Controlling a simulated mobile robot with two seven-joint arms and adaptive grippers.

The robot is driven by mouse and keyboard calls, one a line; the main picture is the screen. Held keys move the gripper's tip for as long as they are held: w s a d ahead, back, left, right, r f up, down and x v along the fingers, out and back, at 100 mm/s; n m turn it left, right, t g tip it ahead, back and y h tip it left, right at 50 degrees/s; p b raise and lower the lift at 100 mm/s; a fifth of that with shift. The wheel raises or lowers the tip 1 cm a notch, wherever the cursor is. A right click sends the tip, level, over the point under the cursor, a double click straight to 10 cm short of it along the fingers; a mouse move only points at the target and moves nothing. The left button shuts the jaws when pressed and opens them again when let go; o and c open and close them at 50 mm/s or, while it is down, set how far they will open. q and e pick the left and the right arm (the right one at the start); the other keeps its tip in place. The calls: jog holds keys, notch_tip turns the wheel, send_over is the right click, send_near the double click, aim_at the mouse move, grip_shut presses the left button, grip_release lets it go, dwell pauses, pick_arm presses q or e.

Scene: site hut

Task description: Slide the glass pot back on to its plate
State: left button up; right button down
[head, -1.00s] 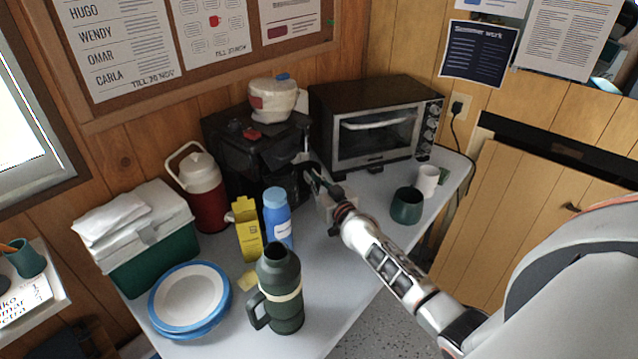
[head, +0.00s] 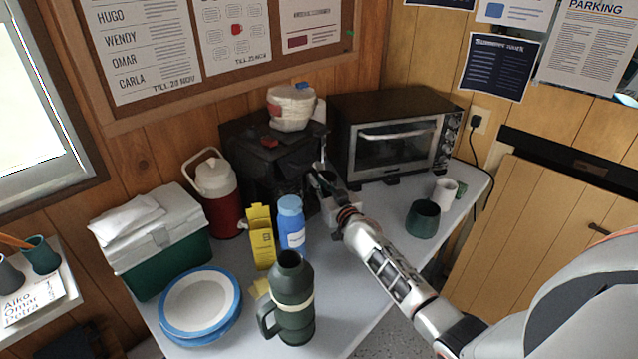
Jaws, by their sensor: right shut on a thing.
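The black coffee machine (head: 262,165) stands at the back of the table, against the wall and left of the toaster oven. My right gripper (head: 319,175) reaches in from the right to the front right side of the machine. It is shut at the pot's handle, though the dark fingers and handle are hard to tell apart. The glass pot itself is dark against the machine and partly hidden by the blue bottle. I cannot make out its plate or how the pot sits on it. My left gripper is out of view.
A blue bottle (head: 291,225), a yellow carton (head: 261,238) and a dark green flask (head: 292,300) stand in front of the machine. The toaster oven (head: 395,135) is close on the right. A green mug (head: 422,220) and a white cup (head: 445,190) stand near the right edge.

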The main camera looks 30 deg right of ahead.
jog(key=shift+s+f, duration=0.1)
dwell(0.7)
jog(key=c, duration=2.1)
grip_release()
jog(key=shift+f, duration=0.1)
jog(key=shift+s, duration=0.1)
jog(key=s, duration=1.2)
jog(key=shift+a, duration=0.1)
